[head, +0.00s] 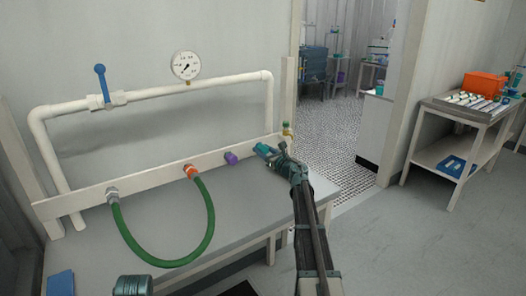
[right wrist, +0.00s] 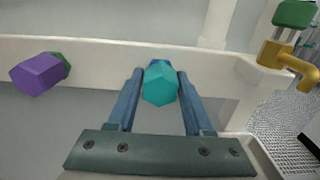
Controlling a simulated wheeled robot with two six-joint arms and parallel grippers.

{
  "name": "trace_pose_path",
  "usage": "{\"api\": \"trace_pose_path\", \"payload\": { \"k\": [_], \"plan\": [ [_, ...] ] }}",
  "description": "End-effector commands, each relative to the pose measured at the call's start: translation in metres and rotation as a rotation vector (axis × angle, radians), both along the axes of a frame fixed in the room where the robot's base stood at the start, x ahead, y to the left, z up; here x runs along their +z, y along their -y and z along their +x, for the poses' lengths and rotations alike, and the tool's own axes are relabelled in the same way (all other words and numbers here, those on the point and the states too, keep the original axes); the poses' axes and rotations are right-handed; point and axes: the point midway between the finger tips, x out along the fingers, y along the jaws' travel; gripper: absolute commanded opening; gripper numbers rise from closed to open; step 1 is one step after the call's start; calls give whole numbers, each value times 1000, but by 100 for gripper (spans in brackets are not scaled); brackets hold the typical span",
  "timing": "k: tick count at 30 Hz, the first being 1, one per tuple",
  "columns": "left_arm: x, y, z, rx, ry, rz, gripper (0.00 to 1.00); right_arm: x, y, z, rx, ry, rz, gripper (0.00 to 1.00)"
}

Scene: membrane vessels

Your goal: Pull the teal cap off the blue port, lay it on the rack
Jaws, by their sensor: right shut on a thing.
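The teal cap (right wrist: 160,84) is a faceted piece between the two fingers of my right gripper (right wrist: 160,88) in the right wrist view. The fingers are shut on it. A bit of blue (right wrist: 159,62) shows just behind the cap, in line with it at the pale board; most of the blue port is hidden. In the head view the teal cap (head: 262,149) shows at the tip of my right gripper (head: 270,152), close against the board. I cannot tell whether cap and port still touch. No rack can be told for sure.
The board (head: 75,200) also carries a purple cap (head: 231,158), an orange fitting (head: 190,171) and a green hose (head: 211,225). A brass tap (right wrist: 272,55) stands at its right end. A side table (head: 440,104) at right holds several tubes and an orange box (head: 484,86).

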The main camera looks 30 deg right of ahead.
Motion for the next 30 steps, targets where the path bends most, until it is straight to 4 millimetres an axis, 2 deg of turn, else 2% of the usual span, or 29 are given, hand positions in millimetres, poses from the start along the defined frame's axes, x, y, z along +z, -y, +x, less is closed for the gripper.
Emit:
{"api": "trace_pose_path", "payload": {
  "k": [11,30],
  "plan": [
    [0,0,0,0,0,0,50,0,0,-3,0,0,0,0],
    [0,0,0,0,0,0,50,0,2,-27,0,0,0,0]
  ]
}}
